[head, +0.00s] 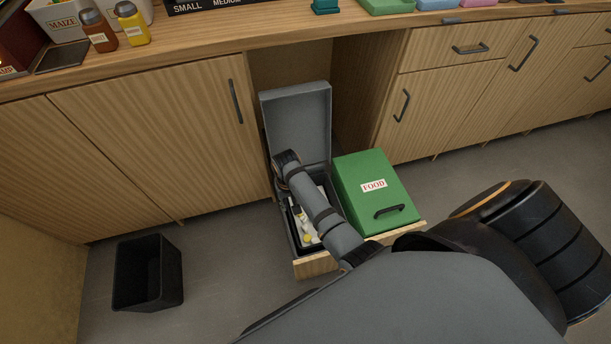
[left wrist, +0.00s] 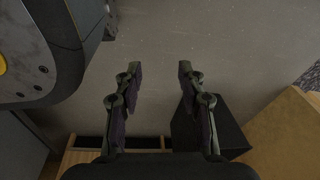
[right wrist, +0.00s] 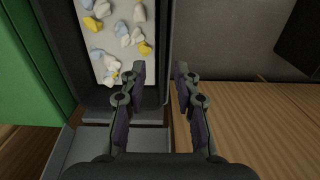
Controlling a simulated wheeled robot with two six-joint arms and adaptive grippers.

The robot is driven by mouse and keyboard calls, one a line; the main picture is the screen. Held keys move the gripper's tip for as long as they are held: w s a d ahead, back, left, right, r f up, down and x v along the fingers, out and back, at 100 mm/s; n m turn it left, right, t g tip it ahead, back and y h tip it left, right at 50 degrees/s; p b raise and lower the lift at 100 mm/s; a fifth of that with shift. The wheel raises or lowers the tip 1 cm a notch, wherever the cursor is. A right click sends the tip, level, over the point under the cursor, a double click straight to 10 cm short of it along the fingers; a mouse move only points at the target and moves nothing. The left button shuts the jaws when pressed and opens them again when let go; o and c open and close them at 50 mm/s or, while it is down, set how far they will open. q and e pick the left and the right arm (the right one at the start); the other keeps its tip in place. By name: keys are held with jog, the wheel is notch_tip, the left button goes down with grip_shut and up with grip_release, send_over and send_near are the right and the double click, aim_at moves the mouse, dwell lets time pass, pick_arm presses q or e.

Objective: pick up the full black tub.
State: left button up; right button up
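The full black tub (right wrist: 155,50) sits in the pulled-out drawer, with crumpled white, yellow and blue scraps on a pale lining inside. In the head view the tub (head: 325,192) is partly covered by my right arm. My right gripper (right wrist: 160,75) is open, its fingers on either side of the tub's side wall in the picture; I cannot tell whether they touch it. Its fingertips are hidden in the head view. My left gripper (left wrist: 157,72) is open and empty above the floor.
A raised grey lid (head: 298,115) stands behind the tub. A green FOOD box (head: 352,205) is close beside it in the drawer. An empty black bin (head: 140,275) stands on the floor at left. Floor between bin and drawer (head: 315,265) is clear.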

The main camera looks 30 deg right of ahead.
notch_tip(320, 180, down, 5)
jog(key=shift+r+b, duration=0.1)
jog(key=shift+b, duration=0.95)
jog(key=shift+w+f, duration=0.1)
jog(key=shift+f, duration=0.15)
jog(key=f+b, duration=0.2)
jog(key=f, duration=0.1)
jog(key=f+b, duration=0.1)
jog(key=shift+w+f, duration=0.4)
jog(key=shift+f, duration=0.15)
pick_arm(q)
jog(key=w+d+r, duration=0.2)
jog(key=w+r, duration=0.5)
jog(key=w, duration=0.1)
jog(key=shift+d, duration=0.2)
jog(key=shift+r, duration=0.1)
pick_arm(e)
grip_shut()
